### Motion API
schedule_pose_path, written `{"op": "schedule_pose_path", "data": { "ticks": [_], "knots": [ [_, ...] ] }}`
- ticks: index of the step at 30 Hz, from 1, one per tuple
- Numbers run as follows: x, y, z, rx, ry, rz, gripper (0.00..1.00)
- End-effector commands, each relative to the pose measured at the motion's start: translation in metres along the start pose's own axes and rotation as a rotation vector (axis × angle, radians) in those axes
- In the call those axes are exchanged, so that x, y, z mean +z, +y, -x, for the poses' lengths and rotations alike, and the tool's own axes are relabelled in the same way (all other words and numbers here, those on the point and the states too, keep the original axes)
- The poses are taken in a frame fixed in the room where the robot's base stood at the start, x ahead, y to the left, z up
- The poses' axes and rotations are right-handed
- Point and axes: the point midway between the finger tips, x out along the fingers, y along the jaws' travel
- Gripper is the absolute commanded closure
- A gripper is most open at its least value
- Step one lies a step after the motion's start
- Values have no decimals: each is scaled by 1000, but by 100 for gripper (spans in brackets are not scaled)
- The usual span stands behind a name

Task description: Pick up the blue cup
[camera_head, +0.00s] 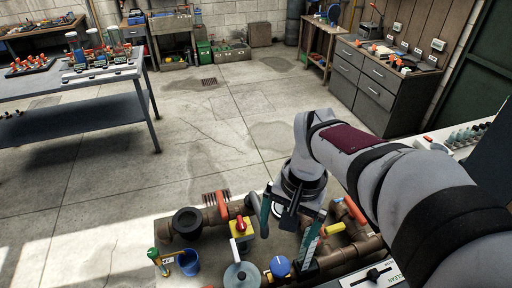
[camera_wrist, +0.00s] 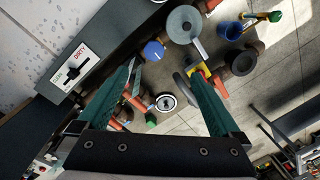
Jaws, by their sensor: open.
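The blue cup (camera_head: 187,263) is at the front left of the pipe bench in the head view, beside a small green-topped tap (camera_head: 155,255). The cup also shows at the top right of the wrist view (camera_wrist: 231,30). My gripper (camera_head: 288,232) has teal fingers spread apart and nothing between them. It is above the pipes, to the right of the cup and well apart from it. In the wrist view my gripper (camera_wrist: 160,78) points down at the pipework, with the cup beyond its right finger.
A red-and-yellow valve (camera_head: 241,230), a grey round disc (camera_head: 242,275) and a blue knob (camera_head: 280,266) lie between cup and gripper. A black ring (camera_head: 187,221) sits behind the cup. Brown pipes (camera_head: 340,250) run at right. Open floor (camera_head: 150,190) lies beyond.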

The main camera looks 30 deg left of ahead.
Motion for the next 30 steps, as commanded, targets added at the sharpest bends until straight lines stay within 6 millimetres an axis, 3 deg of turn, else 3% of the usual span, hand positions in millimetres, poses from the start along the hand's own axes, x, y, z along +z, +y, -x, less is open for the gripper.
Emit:
{"op": "schedule_pose_path", "data": {
  "ticks": [1, 3, 6, 9, 12, 21, 26, 30],
  "knots": [
    [-10, -52, -25, 17, -8, 104, 0],
    [-10, -122, -63, 31, -3, 232, 0],
    [10, -196, -113, 43, 6, 372, 0],
    [31, -234, -145, 47, 12, 451, 0],
    [39, -246, -163, 48, 14, 477, 0],
    [37, -242, -243, 49, 13, 476, 0],
    [36, -241, -264, 48, 14, 475, 0],
    [36, -238, -292, 49, 13, 476, 0]
  ]
}}
